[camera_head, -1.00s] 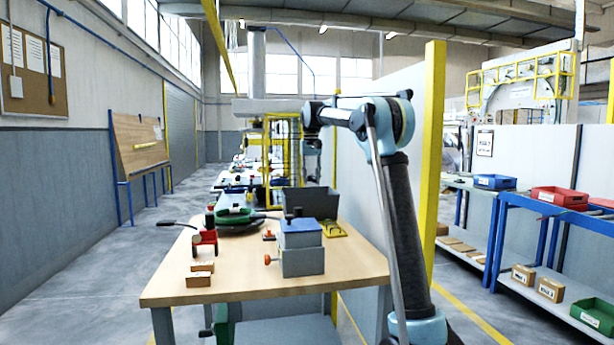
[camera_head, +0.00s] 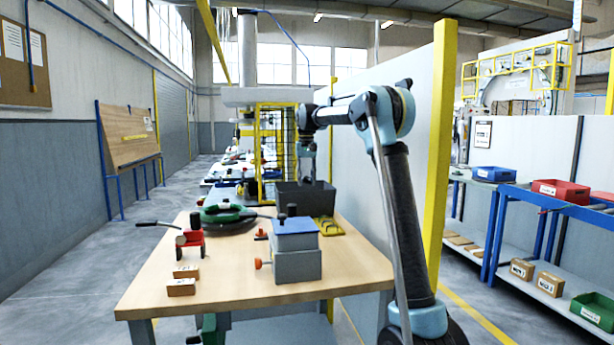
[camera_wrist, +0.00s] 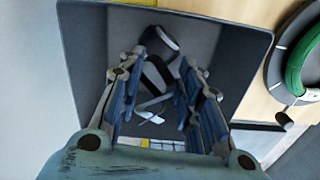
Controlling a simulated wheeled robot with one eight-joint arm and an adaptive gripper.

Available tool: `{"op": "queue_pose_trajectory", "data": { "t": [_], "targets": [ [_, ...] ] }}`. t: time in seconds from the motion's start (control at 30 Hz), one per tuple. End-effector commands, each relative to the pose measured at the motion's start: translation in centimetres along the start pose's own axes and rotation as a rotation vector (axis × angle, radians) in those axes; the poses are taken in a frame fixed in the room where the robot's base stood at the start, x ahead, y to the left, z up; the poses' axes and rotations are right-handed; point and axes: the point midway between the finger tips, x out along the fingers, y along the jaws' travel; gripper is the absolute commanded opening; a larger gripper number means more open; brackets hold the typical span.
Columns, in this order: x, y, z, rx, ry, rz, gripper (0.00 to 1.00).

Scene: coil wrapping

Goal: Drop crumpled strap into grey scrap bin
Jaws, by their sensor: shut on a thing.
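The grey scrap bin (camera_head: 318,200) stands at the far right of the wooden table. My gripper (camera_wrist: 162,62) points down over the bin, and in the head view it (camera_head: 308,180) is at the bin's mouth. In the wrist view the bin's walls (camera_wrist: 83,70) surround the fingers. The crumpled strap (camera_wrist: 156,74), a dark band with pale edges, shows between the fingers, and my gripper is shut on it. Part of the strap is hidden by the fingers. I cannot tell how far it hangs above the bin floor.
A grey box with a blue top (camera_head: 296,250) stands in front, with a red device (camera_head: 190,238) and small brown blocks (camera_head: 183,279) to the left. A white partition wall (camera_head: 350,190) runs close on the right.

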Motion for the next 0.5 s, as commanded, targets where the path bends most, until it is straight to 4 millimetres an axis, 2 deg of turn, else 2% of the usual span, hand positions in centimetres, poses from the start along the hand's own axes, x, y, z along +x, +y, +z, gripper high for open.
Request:
{"op": "queue_pose_trajectory", "data": {
  "t": [0.2,0.5],
  "targets": [
    [1.2,0.0,0.0,0.000,0.000,0.000,0.16],
    [1.4,0.0,0.0,0.000,0.000,0.000,0.16]
  ]
}}
